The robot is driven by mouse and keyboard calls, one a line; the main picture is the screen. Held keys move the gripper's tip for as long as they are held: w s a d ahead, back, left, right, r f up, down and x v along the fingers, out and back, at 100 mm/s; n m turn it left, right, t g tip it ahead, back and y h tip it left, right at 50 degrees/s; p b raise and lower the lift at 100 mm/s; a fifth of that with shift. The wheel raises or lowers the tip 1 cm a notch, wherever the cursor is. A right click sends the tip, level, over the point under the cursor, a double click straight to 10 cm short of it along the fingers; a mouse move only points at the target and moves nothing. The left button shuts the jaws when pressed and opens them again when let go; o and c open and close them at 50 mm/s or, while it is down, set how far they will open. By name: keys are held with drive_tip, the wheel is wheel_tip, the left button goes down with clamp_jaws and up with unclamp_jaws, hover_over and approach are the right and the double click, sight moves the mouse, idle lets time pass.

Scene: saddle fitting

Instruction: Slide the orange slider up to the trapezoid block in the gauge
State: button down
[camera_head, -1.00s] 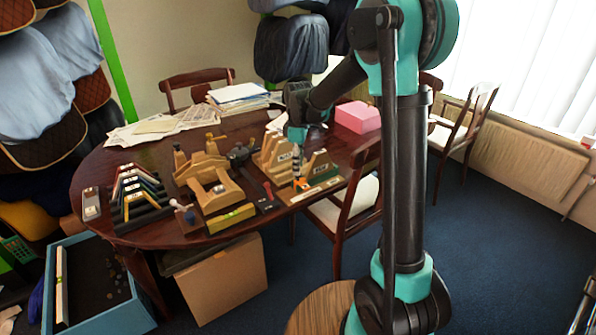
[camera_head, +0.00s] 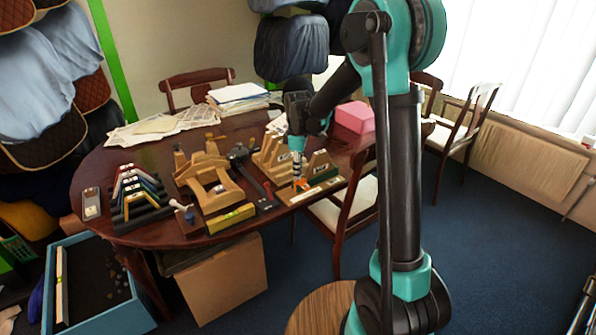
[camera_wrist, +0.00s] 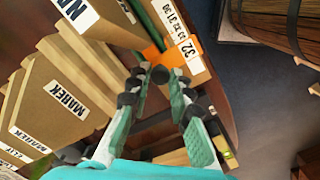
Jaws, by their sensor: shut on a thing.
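The gauge is a wooden board (camera_head: 325,187) with a green strip at the front right of the table. A trapezoid block (camera_head: 320,165) stands on it; its labelled side shows at the top of the wrist view (camera_wrist: 98,18). The orange slider (camera_head: 303,185) is on the board at the block's left end, and in the wrist view it (camera_wrist: 172,56) lies beside a white number strip reading 32, 31, 30. My gripper (camera_head: 298,180) points down and is shut on the slider; its fingertips (camera_wrist: 149,74) hide part of it. I cannot tell whether slider and block touch.
Other wooden blocks (camera_head: 271,151) stand behind the gauge, with labels visible in the wrist view (camera_wrist: 66,96). A dark tool with a red part (camera_head: 268,190) and a wooden frame (camera_head: 215,180) are to the left. A chair (camera_head: 350,210) stands close to the right.

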drive_tip(key=shift+w+d, duration=0.1)
idle(0.3)
drive_tip(key=c, duration=1.4)
unclamp_jaws()
drive_tip(key=shift+o, duration=0.2)
wheel_tip(320, 180, up, 12)
drive_tip(key=s+d+f+m+t, duration=0.1)
drive_tip(key=s+d+f+m, duration=0.3)
drive_tip(key=s, duration=0.4)
drive_tip(key=s+d+f+m+t, duration=0.1)
drive_tip(key=s+d+f+m, duration=0.4)
drive_tip(key=s, duration=0.4)
drive_tip(key=s+d+f+m+t, duration=0.2)
drive_tip(key=s+d+f+m, duration=0.3)
drive_tip(key=s+d, duration=0.3)
drive_tip(key=shift+s+f+m, duration=0.2)
drive_tip(key=shift+s+m, duration=0.3)
drive_tip(key=shift+m, duration=0.4)
